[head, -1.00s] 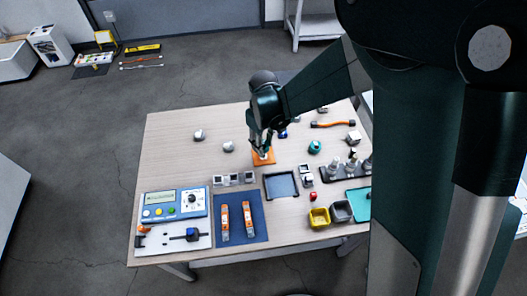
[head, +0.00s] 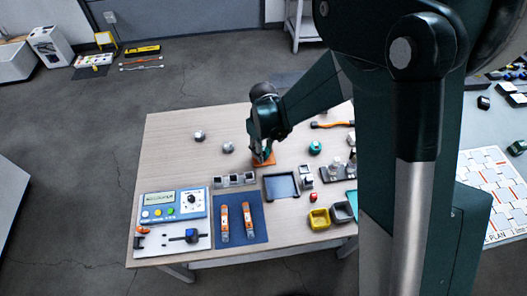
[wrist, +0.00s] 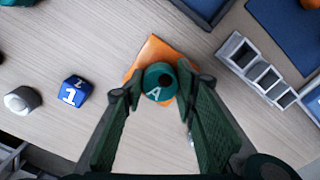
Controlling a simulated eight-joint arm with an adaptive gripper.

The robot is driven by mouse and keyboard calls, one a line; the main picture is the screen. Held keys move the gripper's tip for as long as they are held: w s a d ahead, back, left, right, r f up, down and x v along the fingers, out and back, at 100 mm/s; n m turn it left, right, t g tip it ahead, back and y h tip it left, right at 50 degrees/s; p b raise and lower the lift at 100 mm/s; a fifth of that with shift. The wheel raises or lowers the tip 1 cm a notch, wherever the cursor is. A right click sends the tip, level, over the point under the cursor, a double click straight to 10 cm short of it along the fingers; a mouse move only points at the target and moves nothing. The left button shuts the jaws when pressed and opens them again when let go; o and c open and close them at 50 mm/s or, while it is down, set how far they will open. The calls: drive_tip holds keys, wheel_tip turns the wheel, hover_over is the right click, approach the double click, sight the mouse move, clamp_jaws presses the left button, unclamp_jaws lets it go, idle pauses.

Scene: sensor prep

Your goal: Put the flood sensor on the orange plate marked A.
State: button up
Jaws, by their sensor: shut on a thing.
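The orange plate (head: 269,161) lies on the wooden table near its middle; in the wrist view it shows as an orange square (wrist: 151,50) behind the fingertips. A teal round piece with a white A on it, seemingly the flood sensor (wrist: 157,92), is between the fingertips of my gripper (wrist: 160,86). My gripper (head: 261,154) is shut on this piece, right over the plate. The piece overlaps the plate in the wrist view; whether it touches it I cannot tell. Any letter on the plate itself is hidden.
A blue block marked 1 (wrist: 74,92) and a pale knob (wrist: 22,100) stand left of the plate in the wrist view. A grey slotted holder (head: 235,180) and a dark tray (head: 281,186) are close in front. Another teal piece (head: 315,147) stands to the right.

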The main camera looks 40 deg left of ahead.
sight(264, 151)
drive_tip(key=shift+f, duration=0.2)
drive_tip(key=o, duration=0.9)
drive_tip(key=shift+r, duration=0.15)
wheel_tip(264, 151, up, 12)
drive_tip(key=shift+r+p, duration=0.1)
drive_tip(key=shift+p, duration=0.8)
idle(0.4)
